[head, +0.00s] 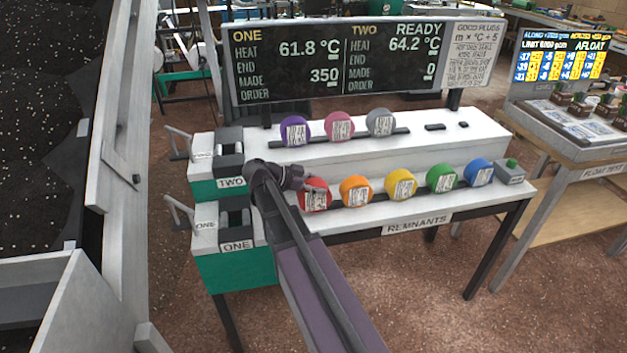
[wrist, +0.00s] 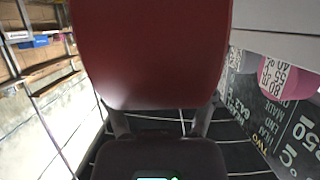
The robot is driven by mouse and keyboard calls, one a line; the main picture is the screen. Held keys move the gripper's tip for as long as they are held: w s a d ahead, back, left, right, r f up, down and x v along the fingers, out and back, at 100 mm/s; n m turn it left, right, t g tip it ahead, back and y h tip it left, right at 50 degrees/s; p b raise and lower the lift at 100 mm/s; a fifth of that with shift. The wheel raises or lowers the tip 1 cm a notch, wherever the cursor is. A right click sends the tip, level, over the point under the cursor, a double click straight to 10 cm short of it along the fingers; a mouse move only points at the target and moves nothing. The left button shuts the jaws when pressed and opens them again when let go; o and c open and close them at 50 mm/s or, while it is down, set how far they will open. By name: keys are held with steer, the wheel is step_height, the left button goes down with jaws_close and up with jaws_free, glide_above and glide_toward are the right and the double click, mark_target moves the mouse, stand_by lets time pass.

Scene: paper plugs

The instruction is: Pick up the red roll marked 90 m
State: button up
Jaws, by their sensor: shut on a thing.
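The red roll (head: 314,197) with a white printed label is at the left end of the front row of rolls on the bench; its marking is too small to read. My gripper (head: 303,187) is at the roll's left side, my arm reaching up from the bottom. In the wrist view the red roll (wrist: 150,50) fills the upper middle, and my gripper (wrist: 158,125) is shut on it. I cannot tell whether the roll is clear of the front rack.
Orange (head: 356,190), yellow (head: 401,184), green (head: 442,178) and blue (head: 480,172) rolls stand to the right. Purple (head: 295,130), pink (head: 339,125) and grey (head: 381,122) rolls stand on the step behind. Machines ONE (head: 236,232) and TWO (head: 229,165) are at left.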

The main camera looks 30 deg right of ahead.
steer(key=s+r+p, duration=0.1)
steer(key=s, duration=1.2)
steer(key=shift+s+d, duration=0.15)
steer(key=shift+d, duration=0.2)
steer(key=shift+r, duration=0.15)
